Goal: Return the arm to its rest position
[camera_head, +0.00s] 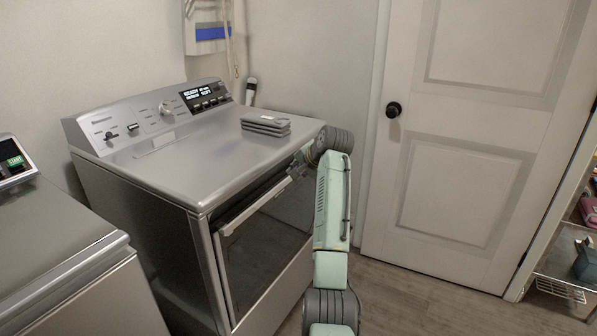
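My arm (332,205), pale green with dark grey joints, rises from the bottom edge right of centre and bends at a grey joint near the dryer's top right corner. My gripper (297,168) is at the arm's far end, beside the upper right part of the dryer's front. It is small and partly hidden by my arm, so its fingers and any contact with the dryer cannot be made out. The silver dryer (190,160) stands left of my arm. Its dark-windowed front door (262,250) has a silver frame; I cannot tell whether it is fully shut.
Folded grey cloths (265,124) lie on the dryer top. A silver washer (55,245) stands at the left. A white door (465,130) with a black knob and a shelf (565,270) are at the right. Wooden floor (420,300) is clear right of my arm.

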